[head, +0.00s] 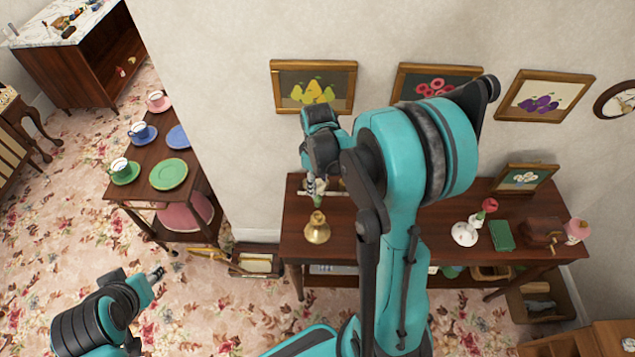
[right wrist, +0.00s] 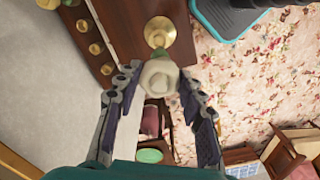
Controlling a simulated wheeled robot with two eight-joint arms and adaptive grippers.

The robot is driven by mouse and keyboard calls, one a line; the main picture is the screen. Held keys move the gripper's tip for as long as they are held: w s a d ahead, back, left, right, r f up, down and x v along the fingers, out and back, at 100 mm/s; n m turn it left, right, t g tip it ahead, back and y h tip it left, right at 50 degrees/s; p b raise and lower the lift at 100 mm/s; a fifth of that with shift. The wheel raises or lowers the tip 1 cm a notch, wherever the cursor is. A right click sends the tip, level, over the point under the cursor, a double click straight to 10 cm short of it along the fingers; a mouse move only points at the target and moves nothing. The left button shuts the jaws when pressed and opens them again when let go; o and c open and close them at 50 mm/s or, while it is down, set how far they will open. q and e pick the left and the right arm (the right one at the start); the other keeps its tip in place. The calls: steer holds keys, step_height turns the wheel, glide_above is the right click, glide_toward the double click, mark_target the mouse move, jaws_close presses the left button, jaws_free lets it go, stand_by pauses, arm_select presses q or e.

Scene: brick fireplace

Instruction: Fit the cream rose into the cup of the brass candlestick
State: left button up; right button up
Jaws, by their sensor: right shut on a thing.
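The brass candlestick (head: 317,231) stands upright near the left end of the dark wooden side table (head: 365,262). It also shows in the right wrist view (right wrist: 160,34). My right gripper (head: 317,182) is over the candlestick and shut on the cream rose (right wrist: 158,75). The bloom sits between the fingers, with its green stem (right wrist: 158,53) toward the candlestick. In the head view the stem's lower end is just above the cup; I cannot tell whether they touch. My left gripper (head: 157,273) is over the carpet, away from the table; its jaws are too small to judge.
A red rose (head: 489,205) in a white vase, a green box (head: 501,235), a brown box (head: 541,231) and a pink object (head: 577,231) stand at the table's right. A framed picture (head: 524,179) leans behind.

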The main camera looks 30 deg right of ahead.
mark_target(318, 199)
steer(key=shift+w+f+b, duration=0.1)
steer(key=shift+f+b, duration=2.15)
steer(key=shift+f, duration=0.5)
steer(key=shift+b, duration=0.4)
steer(key=shift+f+b, duration=1.65)
steer(key=shift+f, duration=0.1)
steer(key=o, duration=1)
steer(key=shift+o, duration=0.2)
steer(key=shift+r, duration=0.1)
step_height(318, 199, up, 12)
